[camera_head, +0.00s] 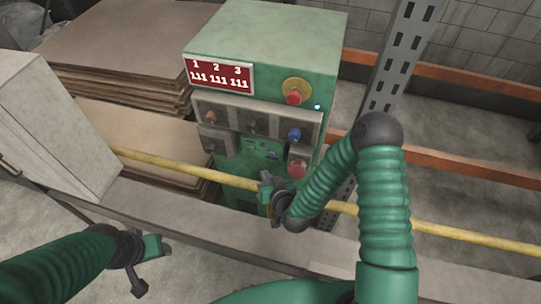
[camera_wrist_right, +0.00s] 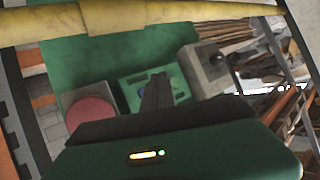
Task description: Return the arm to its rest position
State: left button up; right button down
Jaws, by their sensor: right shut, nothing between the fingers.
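My right arm bends at its elbow in the head view, and its gripper (camera_head: 267,180) is shut and empty. It sits in front of the lower part of the green control box (camera_head: 265,38), overlapping the yellow bar (camera_head: 400,220). In the right wrist view the dark fingers (camera_wrist_right: 157,90) are together, with the green panel and a red round button (camera_wrist_right: 90,112) beyond them. My left gripper (camera_head: 150,262) is at the lower left, apart from the box; its jaw opening is not clear.
The yellow bar crosses in front of the box; it also spans the top of the right wrist view (camera_wrist_right: 160,14). A pale cabinet (camera_head: 55,125) stands left. Stacked boards (camera_head: 115,40) lie behind. A perforated metal post (camera_head: 398,55) and orange rails (camera_head: 470,165) are at right.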

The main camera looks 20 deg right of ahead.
jog(key=s+d+r+n+g, duration=0.1)
jog(key=s+r+g, duration=0.3)
jog(key=s, duration=0.5)
jog(key=s+d+r+n+g, duration=0.1)
jog(key=s+d+r+g, duration=0.2)
jog(key=s+r+g, duration=0.2)
jog(key=s+r, duration=0.3)
jog(key=s, duration=0.2)
jog(key=shift+s+d+g+h, duration=0.2)
jog(key=shift+g+h, duration=0.1)
jog(key=shift+h, duration=0.1)
jog(key=shift+a+r, duration=0.1)
jog(key=shift+a, duration=0.1)
